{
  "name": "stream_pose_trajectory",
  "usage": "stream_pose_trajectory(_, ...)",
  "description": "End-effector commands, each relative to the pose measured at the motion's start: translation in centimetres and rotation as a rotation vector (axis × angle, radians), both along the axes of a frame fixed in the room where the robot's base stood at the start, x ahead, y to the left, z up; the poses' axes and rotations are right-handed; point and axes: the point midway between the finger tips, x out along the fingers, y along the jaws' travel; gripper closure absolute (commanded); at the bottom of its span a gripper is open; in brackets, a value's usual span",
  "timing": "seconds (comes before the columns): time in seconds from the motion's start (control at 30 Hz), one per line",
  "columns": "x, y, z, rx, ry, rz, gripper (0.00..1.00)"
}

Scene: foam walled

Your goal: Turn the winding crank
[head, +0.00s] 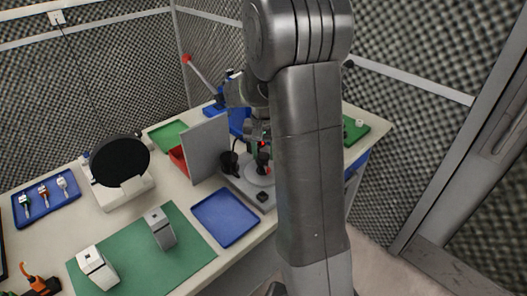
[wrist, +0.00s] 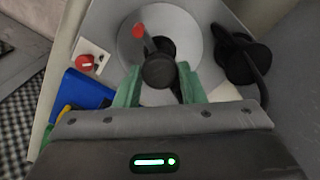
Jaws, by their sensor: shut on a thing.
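The winding crank shows in the wrist view as a dark round knob (wrist: 160,70) over a pale grey disc (wrist: 190,35). A grey arm with a red tip (wrist: 138,30) points up and left from the dark middle. My gripper (wrist: 158,74) has its two green fingers on either side of the knob and is shut on it. In the head view my gripper (head: 262,148) is down over the disc (head: 259,174), partly hidden by my arm. The disc sits on a grey base (head: 240,189). How the knob joins the disc is hidden.
A black cup-like thing (wrist: 243,62) stands close right of the disc. A red knob on a white plate (wrist: 86,62) and a blue bin (wrist: 80,92) lie left. A grey upright panel (head: 207,148) stands beside the base. A blue tray (head: 225,217) lies in front.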

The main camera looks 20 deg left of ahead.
Motion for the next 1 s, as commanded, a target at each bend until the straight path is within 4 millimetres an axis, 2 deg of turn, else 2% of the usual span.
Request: stream_pose_trajectory(1.0,0.02,0.03,0.05,0.001,-0.001,-0.508,0.87)
